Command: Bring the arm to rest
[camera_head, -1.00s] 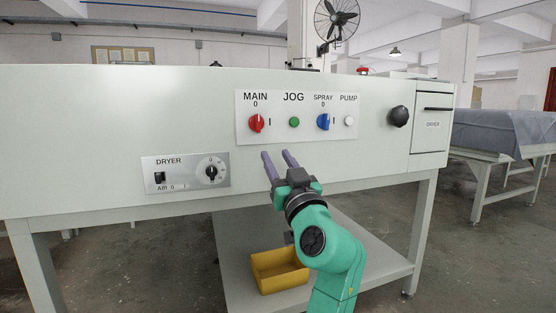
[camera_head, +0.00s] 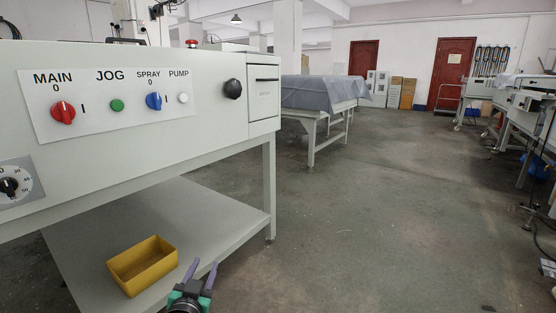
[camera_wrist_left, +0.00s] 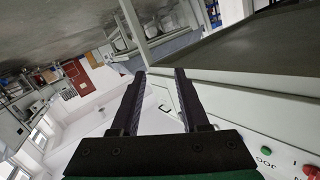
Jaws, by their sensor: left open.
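My left gripper (camera_head: 200,272) shows at the bottom of the head view, low in front of the machine's lower shelf. Its two purple-grey fingers are apart with nothing between them. The left wrist view shows the same open fingers (camera_wrist_left: 160,100), with a tilted view of the machine and room beyond. The plate processor (camera_head: 120,180) stands at the left of the head view, with a red MAIN knob (camera_head: 63,112), a green JOG button (camera_head: 117,105), a blue SPRAY knob (camera_head: 154,101) and a white PUMP button (camera_head: 183,98). My right gripper is not in view.
A yellow bin (camera_head: 143,267) sits on the lower shelf (camera_head: 200,210), left of the gripper. A black round knob (camera_head: 232,89) sticks out of the machine front. A table under a grey cover (camera_head: 318,92) stands behind. The floor (camera_head: 390,210) to the right is open.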

